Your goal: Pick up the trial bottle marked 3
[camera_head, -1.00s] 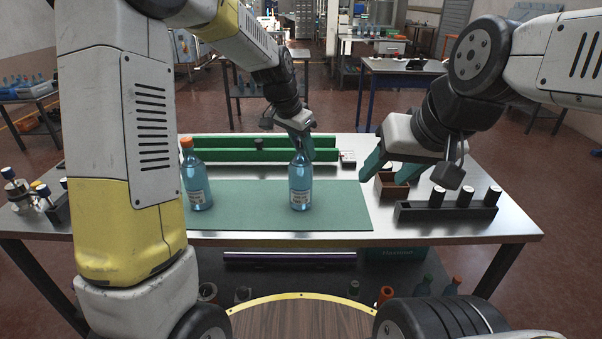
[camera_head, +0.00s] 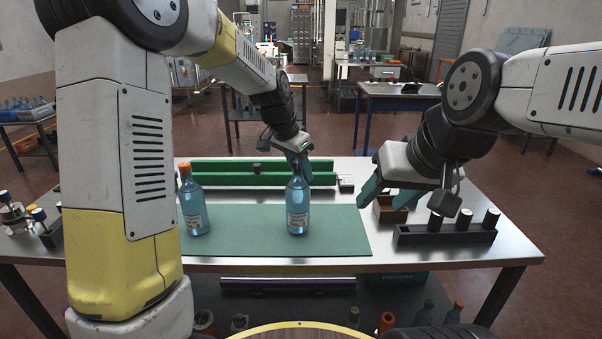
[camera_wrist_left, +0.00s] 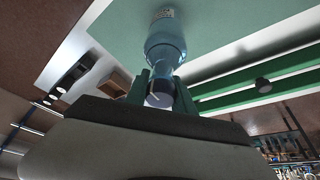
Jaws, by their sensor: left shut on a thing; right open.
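A blue bottle with a white label (camera_head: 297,208) stands upright on the green mat (camera_head: 265,240). My left gripper (camera_head: 299,168) is shut on its neck from behind. A second blue bottle with an orange cap (camera_head: 194,208) stands on the mat to the left. The label marks are too small to read. My right gripper (camera_head: 385,190) is open and empty above the right part of the table.
A black rack (camera_head: 445,235) with several dark-and-white vials stands at the right. A small brown box (camera_head: 392,212) is behind it. A green rail (camera_head: 225,180) runs along the back. Vials and fittings (camera_head: 18,218) stand at the far left.

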